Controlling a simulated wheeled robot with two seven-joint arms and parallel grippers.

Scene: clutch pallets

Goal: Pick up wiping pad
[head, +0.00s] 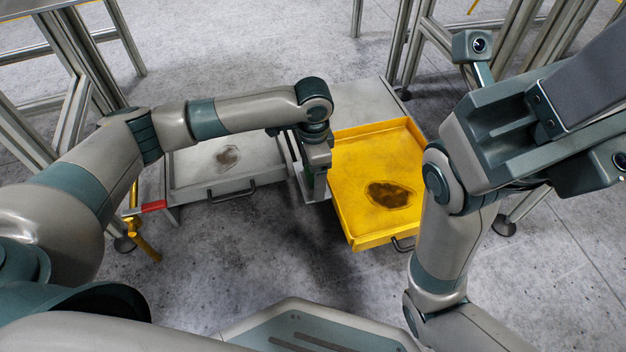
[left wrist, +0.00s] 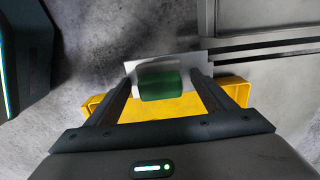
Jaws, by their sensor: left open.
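A green block that looks like the wiping pad (left wrist: 160,83) shows in the left wrist view, in front of a pale flat piece (left wrist: 195,65). It appears between the two fingers of my left gripper, with gaps on both sides. I cannot tell how far it is below the fingertips. In the head view my left gripper (head: 318,180) points down between the grey tray and the yellow tray, and it is open. The pad is hidden there behind my gripper. My right arm fills the right side of the head view, and its gripper fingers do not show.
The yellow tray (head: 352,212) with a dark stain stands right of my left gripper. A grey tray (head: 195,176) with a smaller stain stands left. Metal frames rise behind. Front floor is clear.

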